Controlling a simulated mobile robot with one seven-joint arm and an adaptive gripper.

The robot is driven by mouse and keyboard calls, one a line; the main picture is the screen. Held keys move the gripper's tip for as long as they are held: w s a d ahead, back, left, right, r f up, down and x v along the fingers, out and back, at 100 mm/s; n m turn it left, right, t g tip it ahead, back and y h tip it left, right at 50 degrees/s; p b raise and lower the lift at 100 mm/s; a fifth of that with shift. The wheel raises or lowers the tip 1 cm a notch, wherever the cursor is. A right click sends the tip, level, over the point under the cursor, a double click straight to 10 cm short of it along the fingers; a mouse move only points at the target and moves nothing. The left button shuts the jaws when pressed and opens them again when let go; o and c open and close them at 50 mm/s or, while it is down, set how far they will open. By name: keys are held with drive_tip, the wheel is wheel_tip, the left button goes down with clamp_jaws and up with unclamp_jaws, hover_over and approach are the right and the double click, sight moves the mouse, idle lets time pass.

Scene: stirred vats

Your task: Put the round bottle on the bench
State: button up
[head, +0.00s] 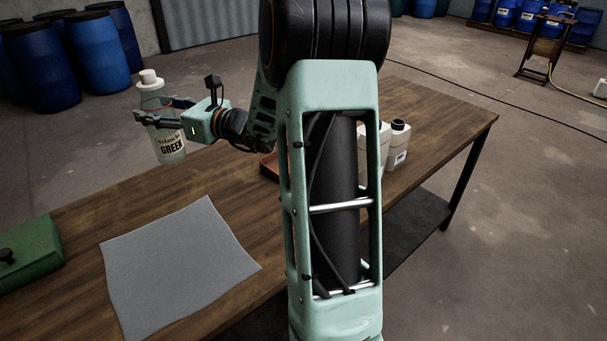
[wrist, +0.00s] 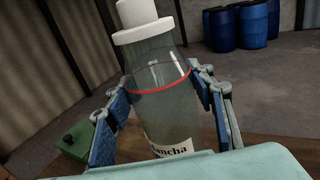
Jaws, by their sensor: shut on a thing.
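A grey sheet (head: 178,265) lies on the bench's near part. A green case (head: 30,252) is at the left. White bottles (head: 397,145) and a reddish tray (head: 269,166) are partly behind my arm. Blue drums (head: 98,50) stand on the floor beyond.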

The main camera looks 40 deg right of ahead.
drive_tip(key=shift+f+b, duration=0.55)
drive_tip(key=shift+f, duration=0.35)
drive_tip(key=w+a+f+b, duration=0.1)
drive_tip(key=w+a+f, duration=0.2)
drive_tip(key=w+f, duration=0.3)
drive_tip(key=w+a+f+b, duration=0.2)
drive_tip(key=w+a+f, duration=0.1)
drive_tip(key=w+f, duration=0.3)
drive_tip(key=shift+w+a+f, duration=0.2)
drive_tip(key=shift+a+f, duration=0.1)
drive_tip(key=shift+f, duration=0.15)
